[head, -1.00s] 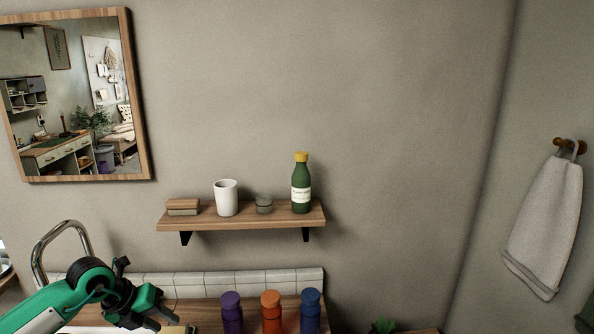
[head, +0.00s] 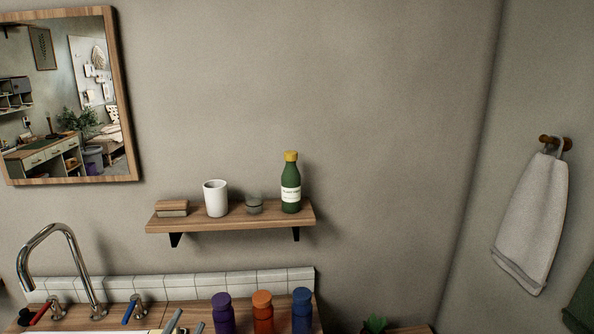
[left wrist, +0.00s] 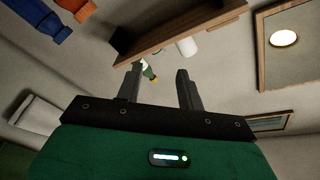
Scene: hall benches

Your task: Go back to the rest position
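My left gripper (left wrist: 158,68) shows in the left wrist view with its two dark fingers apart and nothing between them. The green bottle on the shelf shows beyond the gap, well away from the fingers. In the head view only small grey tips of what looks like my left gripper (head: 186,324) show at the bottom edge, by the sink area. My right gripper is in neither view.
A wall shelf (head: 235,222) holds a sponge-like block (head: 172,208), a white cup (head: 215,198), a small glass (head: 254,206) and a green bottle (head: 291,185). Below are a faucet (head: 70,250) and purple (head: 223,314), orange (head: 263,313) and blue (head: 302,312) bottles. A towel (head: 532,220) hangs right.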

